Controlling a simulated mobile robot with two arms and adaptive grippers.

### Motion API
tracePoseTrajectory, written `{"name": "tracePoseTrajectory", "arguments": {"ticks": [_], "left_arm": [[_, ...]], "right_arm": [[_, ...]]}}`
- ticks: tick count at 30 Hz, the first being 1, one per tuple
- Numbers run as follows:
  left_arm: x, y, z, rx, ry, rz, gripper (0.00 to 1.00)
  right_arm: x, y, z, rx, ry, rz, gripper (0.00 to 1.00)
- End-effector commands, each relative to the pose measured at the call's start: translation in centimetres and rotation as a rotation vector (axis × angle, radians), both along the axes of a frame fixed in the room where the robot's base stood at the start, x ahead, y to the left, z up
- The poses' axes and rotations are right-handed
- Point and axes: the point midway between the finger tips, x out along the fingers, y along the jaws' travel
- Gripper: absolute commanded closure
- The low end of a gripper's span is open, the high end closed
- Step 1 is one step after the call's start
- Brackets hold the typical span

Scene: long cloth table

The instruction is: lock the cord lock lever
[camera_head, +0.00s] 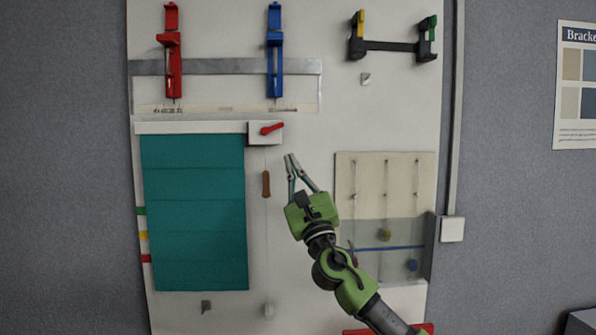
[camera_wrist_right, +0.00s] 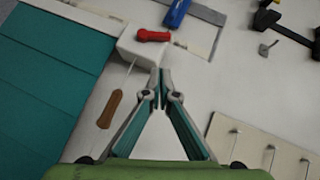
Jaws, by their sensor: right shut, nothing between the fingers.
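The cord lock lever (camera_head: 271,128) is a small red lever on a white block (camera_head: 262,140) at the top right of the teal blind. It points right and slightly up in the head view. It also shows in the right wrist view (camera_wrist_right: 153,36), just beyond the fingertips. A brown wooden cord pull (camera_head: 266,184) hangs below the block on a thin cord. My right gripper (camera_head: 289,156) is shut and empty, below and to the right of the lever and apart from it in the head view. My left gripper is not in view.
The teal blind (camera_head: 195,215) hangs at the left. Red (camera_head: 173,55) and blue (camera_head: 275,52) brackets are mounted above. A panel with hooks and a clear pocket (camera_head: 345,185) is at the right. The board between cord and panel is mostly clear.

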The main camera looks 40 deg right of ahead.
Motion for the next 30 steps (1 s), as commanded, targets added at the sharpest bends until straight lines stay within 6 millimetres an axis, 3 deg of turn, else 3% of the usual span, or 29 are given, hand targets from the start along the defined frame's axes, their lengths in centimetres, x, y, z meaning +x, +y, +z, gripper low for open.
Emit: {"name": "tracePoseTrajectory", "arguments": {"ticks": [1,4,10,30], "left_arm": [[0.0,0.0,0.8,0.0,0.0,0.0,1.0],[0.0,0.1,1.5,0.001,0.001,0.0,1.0],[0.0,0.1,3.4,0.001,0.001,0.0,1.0],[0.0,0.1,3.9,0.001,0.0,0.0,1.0]], "right_arm": [[0.8,-0.2,1.3,0.005,-0.002,0.0,1.0],[2.2,-0.5,2.5,0.003,-0.002,0.001,1.0],[2.5,0.4,4.9,0.0,-0.001,0.001,1.0],[2.7,0.5,5.6,-0.008,0.005,-0.001,1.0]]}}
